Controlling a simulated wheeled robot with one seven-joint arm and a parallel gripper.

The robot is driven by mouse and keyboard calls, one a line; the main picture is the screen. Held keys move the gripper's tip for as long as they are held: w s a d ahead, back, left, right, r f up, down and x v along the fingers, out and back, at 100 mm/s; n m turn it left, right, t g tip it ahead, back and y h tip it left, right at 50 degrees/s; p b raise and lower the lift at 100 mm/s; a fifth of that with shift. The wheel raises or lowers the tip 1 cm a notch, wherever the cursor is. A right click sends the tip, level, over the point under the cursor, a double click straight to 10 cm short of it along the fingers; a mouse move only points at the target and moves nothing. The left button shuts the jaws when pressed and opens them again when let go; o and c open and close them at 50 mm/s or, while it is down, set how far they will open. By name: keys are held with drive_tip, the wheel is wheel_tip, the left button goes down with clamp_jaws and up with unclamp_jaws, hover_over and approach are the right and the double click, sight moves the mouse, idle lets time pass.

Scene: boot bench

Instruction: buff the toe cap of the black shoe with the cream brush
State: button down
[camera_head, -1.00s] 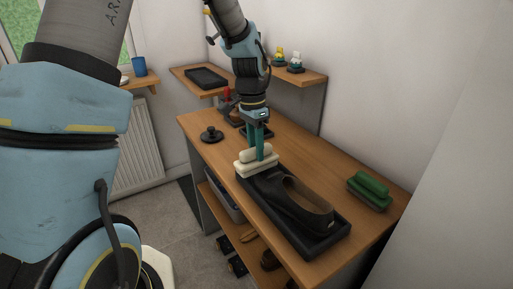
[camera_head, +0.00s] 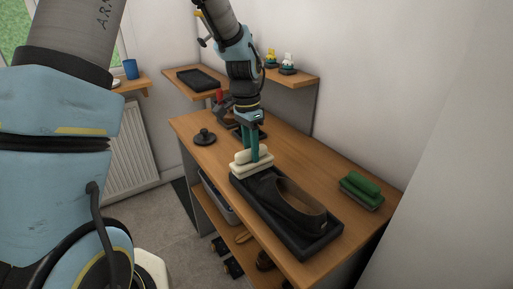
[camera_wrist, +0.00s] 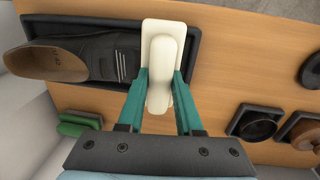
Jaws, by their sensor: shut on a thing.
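The black shoe (camera_head: 284,203) lies in a black tray (camera_head: 318,250) on the bench, its toe end towards my gripper. It also shows in the wrist view (camera_wrist: 85,55), toe to the right. My gripper (camera_head: 254,153) points down and is shut on the handle of the cream brush (camera_head: 249,170). In the wrist view the teal fingers (camera_wrist: 160,85) hold the handle from both sides, and the brush (camera_wrist: 150,28) is at the toe end of the shoe. It hides the toe tip, and I cannot tell whether its bristles touch the shoe.
A green brush (camera_head: 361,187) lies at the right of the bench. A black knobbed round thing (camera_head: 205,138) stands at the left front edge. A dark dish (camera_wrist: 256,122) and a brown round thing (camera_wrist: 300,130) sit beyond the brush. A wall shelf (camera_head: 298,76) holds two small figures.

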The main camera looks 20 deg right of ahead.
drive_tip(key=shift+s+a+f, duration=0.15)
drive_tip(key=shift+s+a, duration=0.05)
drive_tip(key=shift+a, duration=0.45)
drive_tip(key=r+p, duration=0.1)
drive_tip(key=r, duration=0.1)
drive_tip(key=r+p, duration=0.3)
drive_tip(key=shift+w+r+p, duration=0.3)
drive_tip(key=shift+w+r, duration=0.2)
drive_tip(key=shift+r, duration=1.1)
drive_tip(key=shift+f, duration=0.1)
